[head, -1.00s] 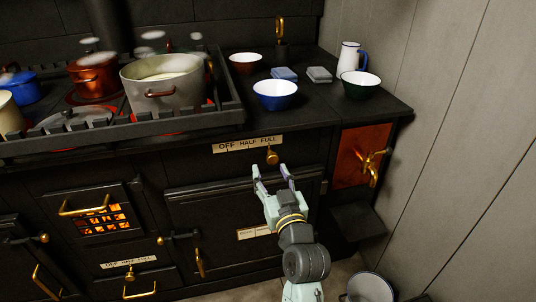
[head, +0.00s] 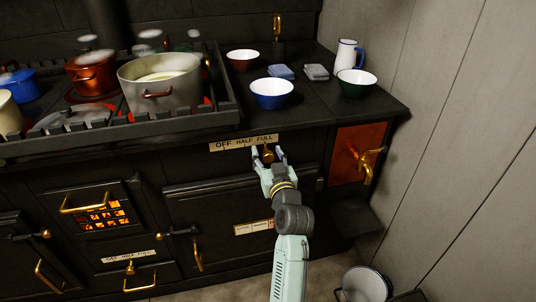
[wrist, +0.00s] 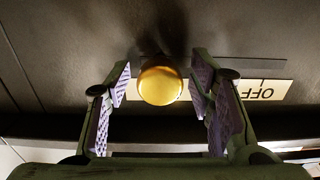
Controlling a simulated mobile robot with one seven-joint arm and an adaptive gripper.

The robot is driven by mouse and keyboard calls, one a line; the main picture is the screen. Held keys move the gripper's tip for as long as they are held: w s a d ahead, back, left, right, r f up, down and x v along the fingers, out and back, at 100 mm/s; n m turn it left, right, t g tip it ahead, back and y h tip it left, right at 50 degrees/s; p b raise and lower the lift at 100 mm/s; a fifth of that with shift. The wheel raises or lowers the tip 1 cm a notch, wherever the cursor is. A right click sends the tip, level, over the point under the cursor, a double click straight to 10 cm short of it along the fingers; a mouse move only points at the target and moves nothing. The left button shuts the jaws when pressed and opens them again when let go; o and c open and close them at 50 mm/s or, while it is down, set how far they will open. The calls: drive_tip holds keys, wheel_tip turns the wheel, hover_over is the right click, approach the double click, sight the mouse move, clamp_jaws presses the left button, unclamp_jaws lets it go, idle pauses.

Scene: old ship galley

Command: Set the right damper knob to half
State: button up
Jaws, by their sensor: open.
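The right damper knob (head: 268,154) is a round brass knob on the dark stove front, just under a cream label plate (head: 244,142) reading OFF, HALF, FULL. The knob stands below the right part of the plate, near FULL. My gripper (head: 269,155) is open, with its two fingers on either side of the knob. In the wrist view the knob (wrist: 160,82) sits between the purple-padded fingertips, with a visible gap on both sides. The plate's OFF end (wrist: 264,92) shows upside down at the right there.
An oven door with a rail (head: 215,186) lies below the knob. A brass tap (head: 366,160) on a copper panel is to the right. Pots stand on the railed stovetop, and bowls, including a blue bowl (head: 272,93), stand on the top above. A bucket (head: 366,284) is on the floor.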

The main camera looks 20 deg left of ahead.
drive_tip(key=shift+c, duration=0.3)
clamp_jaws()
idle(0.3)
